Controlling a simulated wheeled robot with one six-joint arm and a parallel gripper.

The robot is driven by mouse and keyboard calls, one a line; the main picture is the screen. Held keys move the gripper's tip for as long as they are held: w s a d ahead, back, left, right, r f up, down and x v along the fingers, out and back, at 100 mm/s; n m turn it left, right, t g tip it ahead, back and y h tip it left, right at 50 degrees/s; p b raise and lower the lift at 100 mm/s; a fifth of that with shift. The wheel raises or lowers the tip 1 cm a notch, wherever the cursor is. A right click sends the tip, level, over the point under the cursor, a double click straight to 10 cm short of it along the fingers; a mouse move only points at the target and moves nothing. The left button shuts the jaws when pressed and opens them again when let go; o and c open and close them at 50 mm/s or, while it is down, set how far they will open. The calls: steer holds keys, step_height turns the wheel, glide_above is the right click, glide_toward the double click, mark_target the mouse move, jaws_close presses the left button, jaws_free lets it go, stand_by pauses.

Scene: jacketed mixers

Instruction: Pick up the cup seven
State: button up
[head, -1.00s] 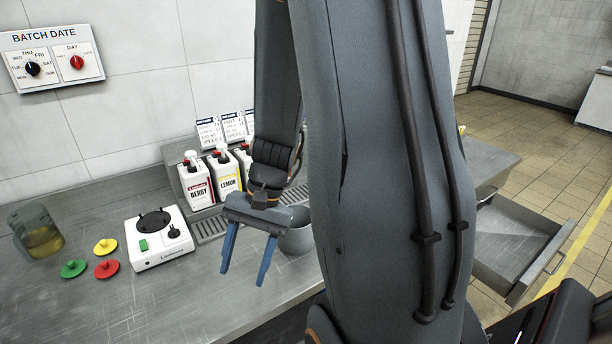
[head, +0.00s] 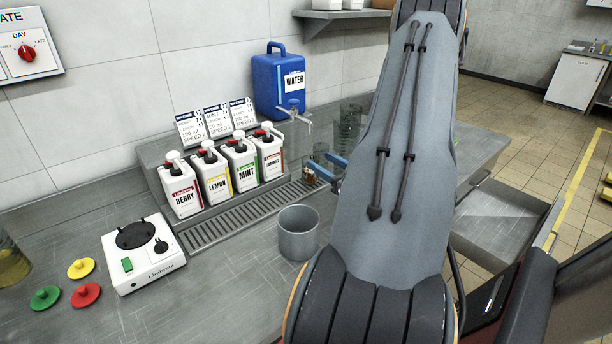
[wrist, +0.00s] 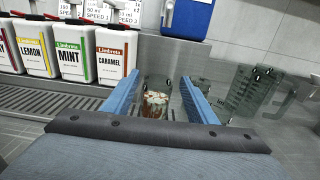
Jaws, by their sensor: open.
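A small clear cup (wrist: 155,104) with reddish-brown and white contents stands between my fingers in the wrist view. A mark shows on its side, but I cannot read it as a seven. My gripper (wrist: 162,82) is open, one blue finger on each side of the cup, with no clear contact. In the head view the blue fingers of my gripper (head: 328,170) show beside my arm, which hides part of them. The small brownish thing (head: 312,177) at their left seems to be the same cup. Its lower part is hidden in the wrist view.
Clear greenish vessels (wrist: 252,92) stand to the right of my fingers. Bottles of berry, lemon, mint (head: 240,165) and caramel stand at left behind a drip grate (head: 245,217). A grey pot (head: 298,236) stands nearer. A blue water container (head: 275,85) is behind.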

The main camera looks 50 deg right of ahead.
steer(key=f+b, duration=0.2)
steer(key=w+f+b, duration=0.1)
steer(key=f+b, duration=0.1)
steer(key=w+f+b, duration=0.1)
steer(key=f, duration=0.1)
steer(key=shift+w+d+f+b, duration=0.1)
steer(key=shift+w+f+b, duration=0.1)
steer(key=shift+f+b, duration=0.15)
steer(key=shift+w+d+r+p, duration=0.15)
steer(key=shift+w+p, duration=0.5)
steer(key=shift+w, duration=1.3)
steer(key=shift+w+d+f+p, duration=0.1)
steer(key=shift+w+d+p, duration=0.35)
steer(key=shift+w, duration=1.5)
steer(key=shift+a, duration=0.2)
steer(key=c, duration=0.9)
steer(key=shift+c, duration=0.2)
steer(key=shift+r, duration=0.15)
